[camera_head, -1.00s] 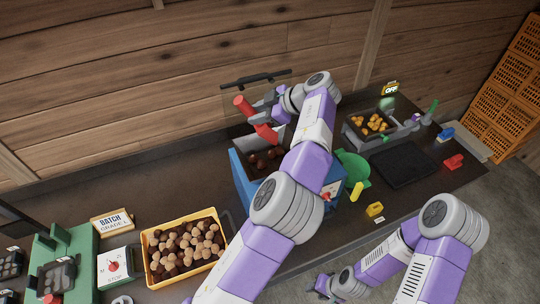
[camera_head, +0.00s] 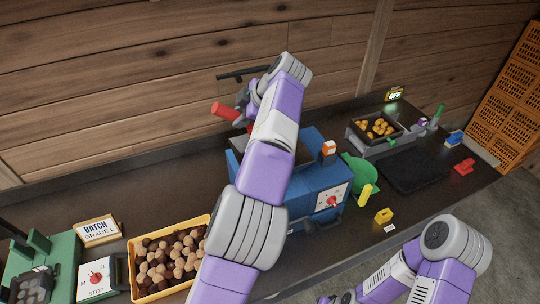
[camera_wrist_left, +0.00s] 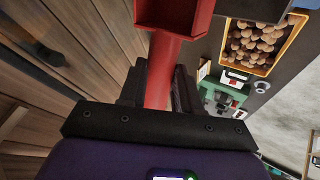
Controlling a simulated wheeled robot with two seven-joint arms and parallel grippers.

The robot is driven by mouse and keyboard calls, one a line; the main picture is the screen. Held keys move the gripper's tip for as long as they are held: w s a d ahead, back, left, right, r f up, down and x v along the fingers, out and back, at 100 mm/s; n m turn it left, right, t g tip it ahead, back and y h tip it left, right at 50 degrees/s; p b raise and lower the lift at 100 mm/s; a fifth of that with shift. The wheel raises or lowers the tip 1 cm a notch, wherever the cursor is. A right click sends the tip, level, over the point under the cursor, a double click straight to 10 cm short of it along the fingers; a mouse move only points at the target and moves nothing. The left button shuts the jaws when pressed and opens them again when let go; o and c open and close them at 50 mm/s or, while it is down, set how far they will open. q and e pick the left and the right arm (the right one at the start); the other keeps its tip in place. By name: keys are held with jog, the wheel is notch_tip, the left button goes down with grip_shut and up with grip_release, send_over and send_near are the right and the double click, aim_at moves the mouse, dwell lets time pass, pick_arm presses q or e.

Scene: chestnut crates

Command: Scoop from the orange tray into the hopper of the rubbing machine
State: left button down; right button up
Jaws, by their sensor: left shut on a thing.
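My left gripper (camera_head: 243,108) is shut on the handle of a red scoop (camera_head: 226,111), above the back of the blue rubbing machine (camera_head: 318,198). My arm hides the scoop's pan and most of the hopper in the head view. In the left wrist view the scoop's red pan (camera_wrist_left: 175,18) is cut off by the top edge, and I cannot tell whether it holds anything. The orange tray (camera_head: 137,284) at the lower left holds many light and dark chestnuts; it also shows in the left wrist view (camera_wrist_left: 268,70).
A green machine (camera_head: 40,262) and a "BATCH" sign (camera_head: 96,231) stand left of the tray. Right of the blue machine are a green round tray (camera_head: 358,172), a yellow block (camera_head: 383,215), a black mat (camera_head: 410,170) and a pan of golden chestnuts (camera_head: 376,127). The wooden wall is close behind.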

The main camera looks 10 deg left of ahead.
aim_at(223, 117)
pick_arm(q)
jog(key=shift+s+a+f+n+t+h+b, duration=0.2)
jog(key=shift+s+a+f+t+h+b, duration=0.25)
jog(key=shift+b, duration=0.6)
jog(key=shift+s+a+f+n+t+h+b, duration=0.1)
jog(key=shift+s+a+f+n+h+b, duration=0.2)
jog(key=shift+a+b, duration=0.5)
jog(key=f+h+b, duration=0.1)
jog(key=b, duration=0.2)
jog(key=a+f+t+h+b, duration=0.1)
jog(key=b, duration=0.2)
jog(key=s+f+n+t+h+b, duration=0.1)
jog(key=f+b, duration=0.1)
jog(key=b, duration=0.1)
jog(key=shift+a+f, duration=0.1)
jog(key=shift+a, duration=0.25)
notch_tip(223, 117, up, 6)
jog(key=p, duration=0.5)
jog(key=shift+p, duration=0.3)
